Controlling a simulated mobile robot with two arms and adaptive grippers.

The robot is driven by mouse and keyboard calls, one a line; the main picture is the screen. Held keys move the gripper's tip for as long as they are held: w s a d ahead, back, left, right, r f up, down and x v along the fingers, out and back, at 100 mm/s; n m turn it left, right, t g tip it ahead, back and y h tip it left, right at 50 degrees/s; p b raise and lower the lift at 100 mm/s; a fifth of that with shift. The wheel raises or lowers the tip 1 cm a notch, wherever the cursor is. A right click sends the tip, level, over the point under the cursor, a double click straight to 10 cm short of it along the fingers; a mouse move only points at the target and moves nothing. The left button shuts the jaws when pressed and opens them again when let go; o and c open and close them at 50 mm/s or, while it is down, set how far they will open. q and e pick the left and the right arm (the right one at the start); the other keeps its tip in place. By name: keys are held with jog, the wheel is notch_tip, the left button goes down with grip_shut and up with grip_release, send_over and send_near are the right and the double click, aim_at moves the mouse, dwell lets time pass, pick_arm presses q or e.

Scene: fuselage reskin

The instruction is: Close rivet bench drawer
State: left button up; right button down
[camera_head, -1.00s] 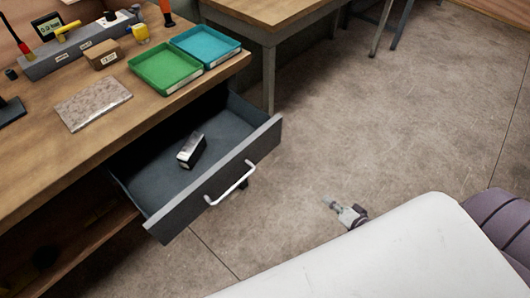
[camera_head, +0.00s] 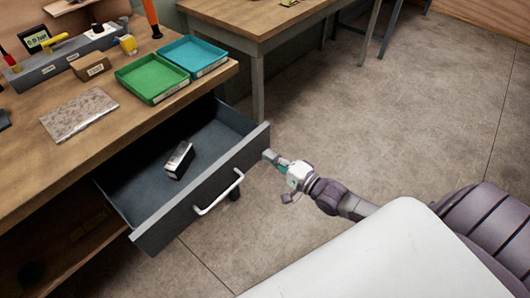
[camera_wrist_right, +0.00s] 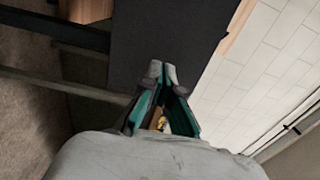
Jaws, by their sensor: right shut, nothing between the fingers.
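The grey bench drawer (camera_head: 205,192) stands pulled out from the wooden rivet bench (camera_head: 40,160), with a white bar handle (camera_head: 220,195) on its front. A small dark and silver box (camera_head: 179,160) lies inside it. My right gripper (camera_head: 268,156) is shut and empty, close to the right end of the drawer front; I cannot tell whether it touches. In the right wrist view my right gripper (camera_wrist_right: 162,68) points at a dark flat panel (camera_wrist_right: 165,40). My left gripper is not in view.
On the bench top are a green tray (camera_head: 150,78), a teal tray (camera_head: 193,56), a small cardboard box (camera_head: 91,67) and a mottled plate (camera_head: 79,114). A second wooden table (camera_head: 240,15) stands behind. The floor (camera_head: 400,120) to the right is clear.

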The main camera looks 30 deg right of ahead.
jog(key=shift+x, duration=1.2)
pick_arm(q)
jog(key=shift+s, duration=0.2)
